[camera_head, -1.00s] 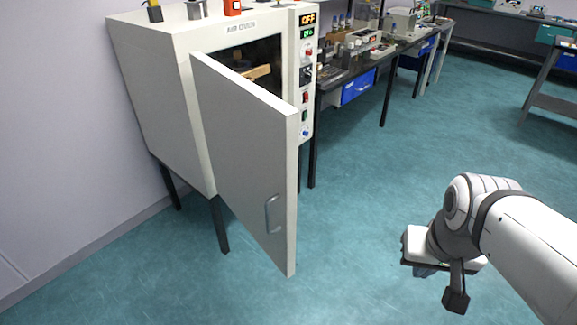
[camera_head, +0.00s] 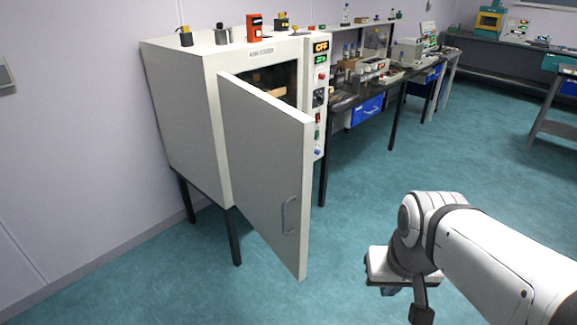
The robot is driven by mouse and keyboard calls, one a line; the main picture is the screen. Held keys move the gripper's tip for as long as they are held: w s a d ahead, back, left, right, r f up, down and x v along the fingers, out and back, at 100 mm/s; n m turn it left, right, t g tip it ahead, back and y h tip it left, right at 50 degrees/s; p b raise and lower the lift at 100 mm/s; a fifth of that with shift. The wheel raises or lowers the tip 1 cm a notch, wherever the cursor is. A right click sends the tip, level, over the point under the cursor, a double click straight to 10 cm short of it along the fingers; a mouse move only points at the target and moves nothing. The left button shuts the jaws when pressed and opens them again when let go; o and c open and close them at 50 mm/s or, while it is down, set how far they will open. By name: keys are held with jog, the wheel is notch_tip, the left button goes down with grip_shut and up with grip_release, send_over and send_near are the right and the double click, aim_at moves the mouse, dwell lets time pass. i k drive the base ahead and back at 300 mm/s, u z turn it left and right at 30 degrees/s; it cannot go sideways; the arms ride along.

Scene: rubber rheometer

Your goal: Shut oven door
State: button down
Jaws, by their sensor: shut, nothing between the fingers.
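The oven (camera_head: 185,110) is a white box on dark legs at the left. Its door (camera_head: 262,165) stands wide open, swung out toward me, with a grey handle (camera_head: 289,215) low near its free edge. Part of the dark oven inside, with a light brown item in it, shows above the door. The control panel (camera_head: 319,100) at the oven's right reads OFF. My gripper (camera_head: 420,314) is to the right of the door, apart from it, over the floor. It is shut and empty; its fingertips are small and low in the picture.
A dark bench (camera_head: 365,100) with instruments and a blue drawer (camera_head: 367,110) runs back behind the oven. Several small items, one an orange device (camera_head: 254,28), stand on the oven top. The teal floor (camera_head: 370,190) between door, bench and arm is clear.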

aim_at(269, 142)
jog(key=z, duration=0.05)
jog(key=i, duration=1)
jog(key=u, duration=0.05)
